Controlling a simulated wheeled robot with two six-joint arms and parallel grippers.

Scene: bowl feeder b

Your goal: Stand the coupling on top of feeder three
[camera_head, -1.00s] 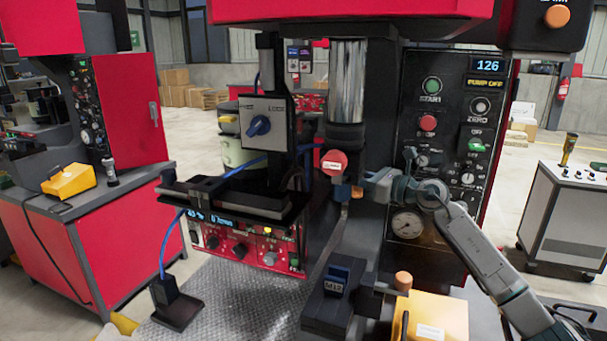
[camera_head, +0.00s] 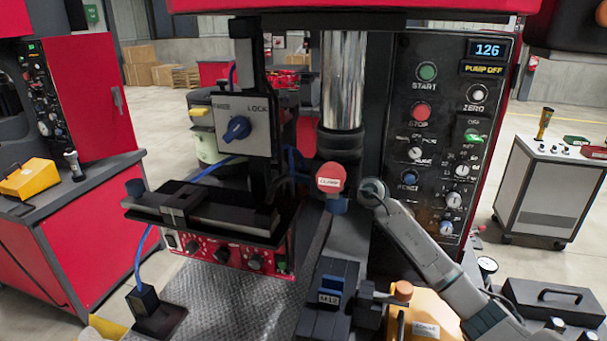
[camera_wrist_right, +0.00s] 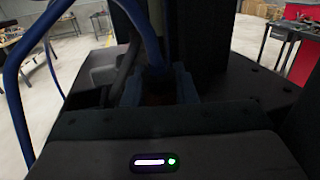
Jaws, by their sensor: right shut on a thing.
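I cannot identify a coupling or a feeder marked three in either view. My right arm comes in from the right in the head view and ends in a round grey wrist joint beside the red knob. Its fingers are not clearly visible there. In the right wrist view my right gripper (camera_wrist_right: 158,90) shows as two dim bluish jaws. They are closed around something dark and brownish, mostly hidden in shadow. A blue cable (camera_wrist_right: 150,40) passes just beyond the jaws. My left gripper is not in view.
A red knob (camera_head: 331,178) sits below the chrome column (camera_head: 343,85). The control panel (camera_head: 440,130) stands close to the right arm. A block marked M12 (camera_head: 330,297) and a yellow case (camera_head: 428,318) are in front. A black shelf (camera_head: 205,212) is at left.

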